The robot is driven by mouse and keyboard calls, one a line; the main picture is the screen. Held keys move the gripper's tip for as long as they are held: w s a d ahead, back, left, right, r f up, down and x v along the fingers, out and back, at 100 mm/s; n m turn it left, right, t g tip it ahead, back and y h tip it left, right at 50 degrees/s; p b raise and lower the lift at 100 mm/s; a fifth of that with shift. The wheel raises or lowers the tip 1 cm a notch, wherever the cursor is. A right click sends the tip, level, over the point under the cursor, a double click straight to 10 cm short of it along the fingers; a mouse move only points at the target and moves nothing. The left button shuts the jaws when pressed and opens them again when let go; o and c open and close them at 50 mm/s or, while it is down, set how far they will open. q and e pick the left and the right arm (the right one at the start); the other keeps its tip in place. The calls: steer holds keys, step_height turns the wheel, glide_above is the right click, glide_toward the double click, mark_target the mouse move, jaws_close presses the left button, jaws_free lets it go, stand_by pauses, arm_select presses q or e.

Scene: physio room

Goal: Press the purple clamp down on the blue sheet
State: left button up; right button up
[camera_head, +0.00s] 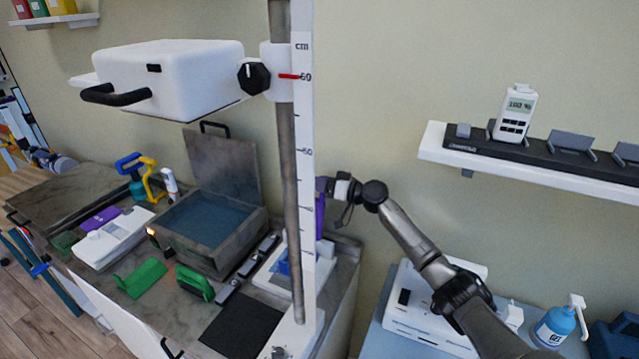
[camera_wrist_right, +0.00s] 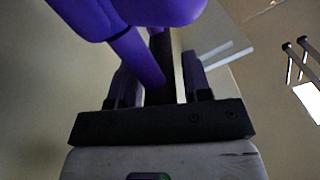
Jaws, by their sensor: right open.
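The purple clamp (camera_head: 320,210) shows behind the white scale post in the head view, mostly hidden by it. In the right wrist view its purple lever (camera_wrist_right: 138,58) reaches down between the fingers, with a rounded purple part above. My right gripper (camera_head: 331,188) is at the clamp's upper part; its jaws (camera_wrist_right: 160,82) are open around the lever, and contact is unclear. A small blue piece (camera_head: 284,267) sits on a white base left of the post; I cannot tell whether it is the blue sheet.
The scale post (camera_head: 304,150) stands in front of the clamp and carries a white box (camera_head: 175,78). An open grey bath (camera_head: 205,222) and green holders (camera_head: 142,278) are to the left. A wall shelf (camera_head: 540,165) is at the right. A dark mat (camera_head: 241,325) lies in front.

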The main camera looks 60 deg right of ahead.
steer(key=shift+w, duration=0.2)
jaws_close()
stand_by(0.5)
